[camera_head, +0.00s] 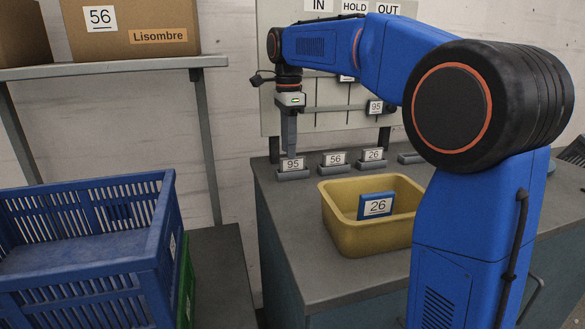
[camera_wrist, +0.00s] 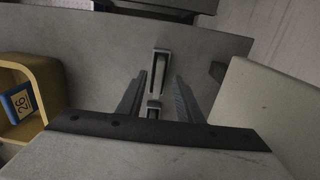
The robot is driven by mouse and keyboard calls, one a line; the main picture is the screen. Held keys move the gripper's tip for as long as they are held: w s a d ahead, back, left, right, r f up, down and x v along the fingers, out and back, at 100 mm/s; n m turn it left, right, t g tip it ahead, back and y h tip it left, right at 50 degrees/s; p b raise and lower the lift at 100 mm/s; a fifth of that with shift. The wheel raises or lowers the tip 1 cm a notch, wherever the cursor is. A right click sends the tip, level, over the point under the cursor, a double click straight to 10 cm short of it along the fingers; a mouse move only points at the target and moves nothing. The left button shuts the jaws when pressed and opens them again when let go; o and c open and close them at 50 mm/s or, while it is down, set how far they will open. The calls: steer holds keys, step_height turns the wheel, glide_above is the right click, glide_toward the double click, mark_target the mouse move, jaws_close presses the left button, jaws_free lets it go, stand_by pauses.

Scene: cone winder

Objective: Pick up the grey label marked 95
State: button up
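A grey label marked 95 (camera_head: 292,164) stands upright in a small holder at the left end of a row on the grey table. My gripper (camera_head: 289,153) points down just above it in the head view. In the wrist view my gripper's fingers (camera_wrist: 160,76) are apart, with a gap between them. A holder with a label edge-on (camera_wrist: 160,70) shows in line with that gap, apparently the 95 one. Its number is hidden there. I cannot tell whether the fingertips reach down beside the label. Another label marked 95 (camera_head: 375,107) is on the board's rail.
Labels marked 56 (camera_head: 335,158) and 26 (camera_head: 373,154) stand to the right in the row. A yellow bin (camera_head: 375,240) with a blue 26 label (camera_head: 376,206) is in front. The board (camera_head: 268,120) rises behind. A blue crate (camera_head: 160,235) is at left.

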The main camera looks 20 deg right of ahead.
mark_target(286, 165)
steer(key=shift+d+f, duration=0.15)
steer(key=shift+f, duration=0.95)
steer(key=shift+d+f, duration=0.15)
steer(key=shift+f, duration=0.9)
jaws_close()
